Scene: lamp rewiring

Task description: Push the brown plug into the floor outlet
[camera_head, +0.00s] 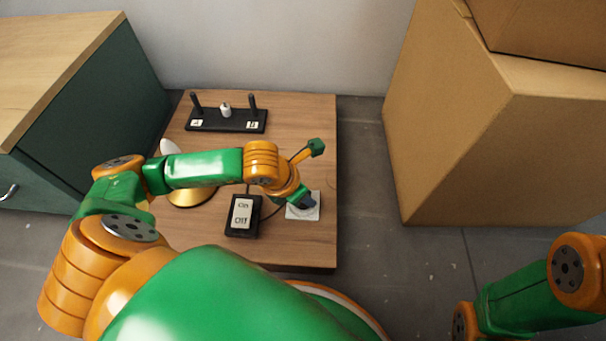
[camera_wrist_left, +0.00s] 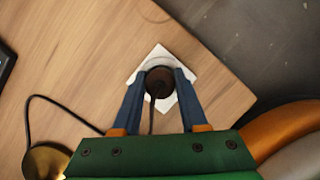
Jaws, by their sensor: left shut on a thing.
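The floor outlet (camera_head: 316,213) is a white square plate near the right edge of the low wooden platform. It also shows in the left wrist view (camera_wrist_left: 158,53), with a pale round rim. My left gripper (camera_head: 308,204) points down over the outlet. In the left wrist view its blue fingers (camera_wrist_left: 160,80) are shut on the round brown plug (camera_wrist_left: 159,83), which sits over the middle of the plate. A dark cord runs from the plug back between the fingers. How deep the plug sits is hidden. My right gripper is out of view.
A black On/Off switch box (camera_head: 242,216) lies left of the outlet. A brass lamp base (camera_head: 190,195) is partly behind my left arm. A black stand with two posts (camera_head: 227,120) is at the back. Cardboard boxes (camera_head: 480,140) stand right; a green cabinet (camera_head: 90,100) stands left.

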